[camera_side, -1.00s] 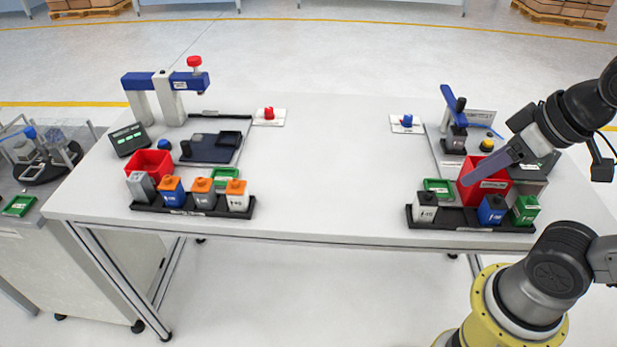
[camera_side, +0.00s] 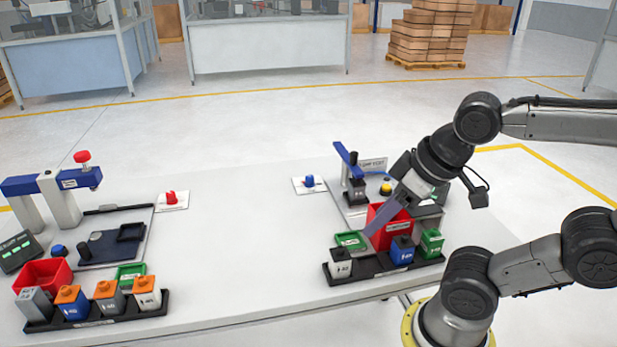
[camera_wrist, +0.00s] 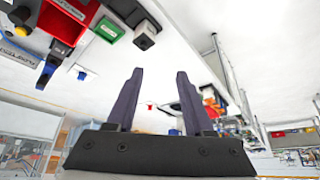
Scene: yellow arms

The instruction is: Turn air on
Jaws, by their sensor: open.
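A blue knob (camera_side: 309,181) sits on a small white plate on the right half of the table; it also shows in the wrist view (camera_wrist: 81,75). A red knob (camera_side: 171,197) sits on a similar white plate further left. I cannot tell from the labels which one is the air switch. My gripper (camera_side: 367,235) has long dark purple fingers, pointing down and left in front of the red bin on the right. In the wrist view the fingers (camera_wrist: 160,74) stand apart with nothing between them. The gripper is away from both knobs.
Near the gripper are a red bin (camera_side: 399,232), a green tray (camera_side: 351,241), a black rack with several small blocks and a blue-lever press (camera_side: 348,160). A blue-armed press (camera_side: 50,181) and another red bin (camera_side: 42,272) stand left. The table middle is clear.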

